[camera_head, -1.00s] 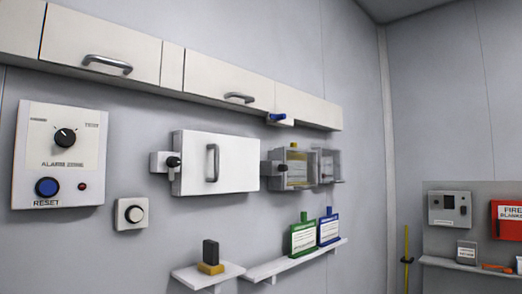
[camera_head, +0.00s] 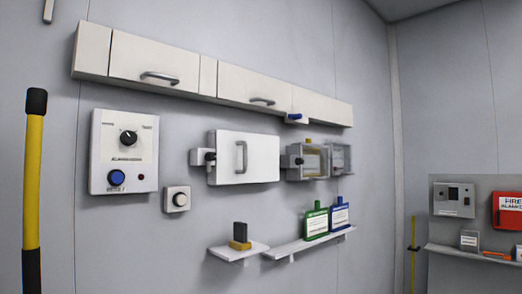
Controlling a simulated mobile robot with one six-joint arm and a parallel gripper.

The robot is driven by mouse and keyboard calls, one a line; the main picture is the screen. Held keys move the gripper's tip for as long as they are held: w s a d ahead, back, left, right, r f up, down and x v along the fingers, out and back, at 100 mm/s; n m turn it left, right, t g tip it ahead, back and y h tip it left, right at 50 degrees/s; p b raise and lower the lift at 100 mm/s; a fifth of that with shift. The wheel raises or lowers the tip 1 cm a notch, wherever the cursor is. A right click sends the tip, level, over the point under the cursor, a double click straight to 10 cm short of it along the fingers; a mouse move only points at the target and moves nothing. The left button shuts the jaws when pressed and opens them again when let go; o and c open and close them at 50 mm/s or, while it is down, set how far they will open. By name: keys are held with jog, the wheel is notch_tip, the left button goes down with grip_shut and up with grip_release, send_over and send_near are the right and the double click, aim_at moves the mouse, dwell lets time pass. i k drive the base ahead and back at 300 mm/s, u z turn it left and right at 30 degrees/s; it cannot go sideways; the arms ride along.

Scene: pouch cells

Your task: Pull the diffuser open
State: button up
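No part in view is labelled as the diffuser, and I cannot tell for sure which panel it is. A long white wall unit runs high along the wall, with a left front panel (camera_head: 154,62) and a middle front panel (camera_head: 247,88), each with a grey bar handle. Both panels look shut. Lower down, a white box door (camera_head: 263,160) with an upright grey handle (camera_head: 241,157) also looks shut. A dark-knobbed latch (camera_head: 209,157) sits at its left side. My gripper is not in view.
An alarm panel (camera_head: 124,172) with a blue reset button and a round knob switch (camera_head: 177,199) are on the wall. Clear-fronted boxes (camera_head: 305,161) are to the right. Small shelves (camera_head: 310,243) jut out below. A yellow-and-black pole (camera_head: 33,180) stands at the left.

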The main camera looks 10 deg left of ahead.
aim_at(255, 158)
jog(key=z, duration=0.05)
jog(key=i, duration=1)
jog(key=u, duration=0.1)
